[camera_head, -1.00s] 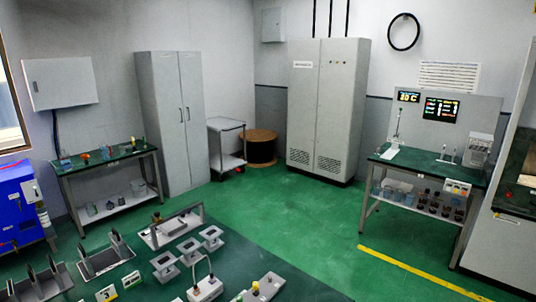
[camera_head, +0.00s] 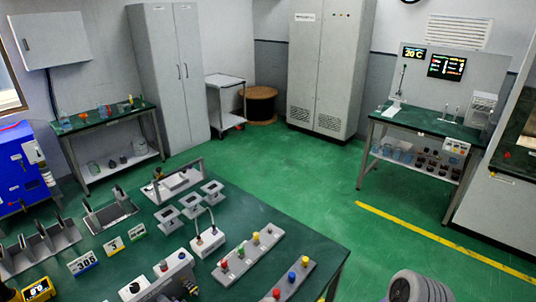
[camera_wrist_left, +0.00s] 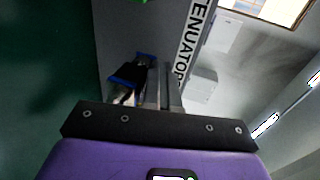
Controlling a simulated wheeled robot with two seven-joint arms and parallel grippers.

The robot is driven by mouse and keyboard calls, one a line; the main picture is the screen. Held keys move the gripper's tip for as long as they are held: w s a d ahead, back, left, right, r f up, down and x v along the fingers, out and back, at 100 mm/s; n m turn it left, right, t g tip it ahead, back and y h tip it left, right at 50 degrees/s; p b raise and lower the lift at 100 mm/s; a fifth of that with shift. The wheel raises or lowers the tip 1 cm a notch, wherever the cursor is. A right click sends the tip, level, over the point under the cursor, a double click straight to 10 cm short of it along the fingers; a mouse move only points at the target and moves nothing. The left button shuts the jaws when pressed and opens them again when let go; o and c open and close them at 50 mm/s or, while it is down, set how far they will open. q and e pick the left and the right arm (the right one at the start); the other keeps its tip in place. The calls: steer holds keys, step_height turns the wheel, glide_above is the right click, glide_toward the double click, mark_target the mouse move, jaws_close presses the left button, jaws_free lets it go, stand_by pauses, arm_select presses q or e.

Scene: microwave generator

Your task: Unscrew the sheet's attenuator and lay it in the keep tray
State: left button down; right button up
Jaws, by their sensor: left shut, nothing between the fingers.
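My left gripper (camera_wrist_left: 163,88) shows in the left wrist view with its narrow grey fingers shut and nothing between them. I cannot make out the sheet or the attenuator for certain in the head view, nor tell which tray is the keep tray. The left fingertips cannot be made out in the head view, and my right gripper is out of sight.
The green table (camera_head: 290,235) holds a slotted grey rack (camera_head: 60,238), number cards, grey stands, and strips with coloured knobs (camera_head: 250,255). A yellow device (camera_head: 38,290) lies at its near left. A workbench (camera_head: 420,122) stands at the back right. Green floor between is clear.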

arm_select(q)
steer(key=shift+s+a+f, duration=0.1)
steer(key=shift+s+f, duration=0.05)
steer(key=shift+s, duration=0.05)
stand_by(0.4)
steer(key=shift+a+r, duration=0.1)
steer(key=shift+r, duration=0.3)
steer(key=s+d, duration=0.4)
steer(key=shift+d, duration=0.3)
